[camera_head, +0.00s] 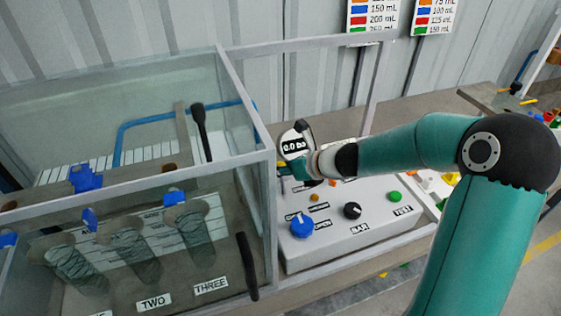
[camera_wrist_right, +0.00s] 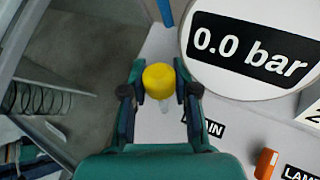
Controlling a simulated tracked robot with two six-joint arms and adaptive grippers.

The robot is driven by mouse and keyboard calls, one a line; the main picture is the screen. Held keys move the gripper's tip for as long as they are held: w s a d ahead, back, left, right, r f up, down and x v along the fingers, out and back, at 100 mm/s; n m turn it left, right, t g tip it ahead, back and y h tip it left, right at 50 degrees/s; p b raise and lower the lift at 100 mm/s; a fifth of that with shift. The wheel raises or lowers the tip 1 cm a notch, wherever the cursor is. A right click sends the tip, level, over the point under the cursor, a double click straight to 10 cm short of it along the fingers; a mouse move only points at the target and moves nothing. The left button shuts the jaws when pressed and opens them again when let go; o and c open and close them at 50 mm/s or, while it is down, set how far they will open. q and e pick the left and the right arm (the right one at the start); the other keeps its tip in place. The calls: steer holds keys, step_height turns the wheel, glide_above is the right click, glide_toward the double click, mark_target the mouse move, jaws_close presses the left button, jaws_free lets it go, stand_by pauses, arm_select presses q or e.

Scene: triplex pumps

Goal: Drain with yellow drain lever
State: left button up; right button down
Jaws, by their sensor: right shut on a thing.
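The yellow drain lever (camera_wrist_right: 159,82) shows its round yellow knob between the fingers of my right gripper (camera_wrist_right: 159,75) in the right wrist view. The fingers stand on both sides of the knob and are shut on it. A partly covered label ending in "IN" is beside the right finger. In the head view, my right gripper (camera_head: 296,173) is at the back left of the white control panel (camera_head: 350,236), beside the glass tank, and mostly hides the lever. The round gauge (camera_wrist_right: 250,45) reads 0.0 bar. My left gripper is in neither view.
A glass tank (camera_head: 265,160) with a metal frame and numbered cylinders stands close on the left. The panel carries a blue knob (camera_head: 302,226), a black knob (camera_head: 352,210) and a green button (camera_head: 395,197). An orange lamp switch (camera_wrist_right: 266,163) is near the gripper.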

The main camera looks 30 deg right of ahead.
steer(key=c, duration=0.9)
jaws_free()
steer(key=shift+o, duration=0.2)
steer(key=shift+r, duration=0.1)
steer(key=shift+d, duration=0.1)
steer(key=shift+s+d+r, duration=0.2)
steer(key=shift+s+r, duration=0.05)
steer(key=shift+r, duration=0.05)
steer(key=v, duration=0.7)
steer(key=shift+s+a, duration=0.2)
steer(key=shift+a, duration=0.15)
